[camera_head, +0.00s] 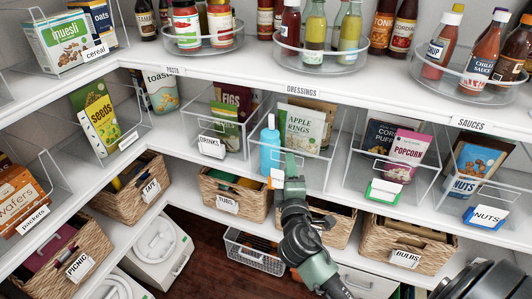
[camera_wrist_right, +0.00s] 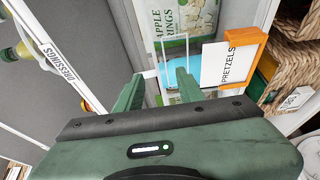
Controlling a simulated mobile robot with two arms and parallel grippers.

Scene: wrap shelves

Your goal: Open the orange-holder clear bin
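The clear bin (camera_head: 318,152) with the orange label holder stands on the middle shelf, holding an apple rings pouch (camera_head: 303,127) and a blue bottle (camera_head: 269,146). Its orange holder (camera_head: 272,182) is partly hidden behind my right gripper (camera_head: 290,160). In the right wrist view the orange holder (camera_wrist_right: 231,36) carries a card reading PRETZELS, beside the fingers. There my right gripper (camera_wrist_right: 158,80) is open, its two fingers apart near the bin's front. I cannot tell whether they touch it. My left gripper is not in view.
A clear bin with a green holder (camera_head: 383,191) and one with a blue holder (camera_head: 485,218) stand to the right. The dressings shelf (camera_head: 260,82) runs above, and wicker baskets (camera_head: 227,203) sit below.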

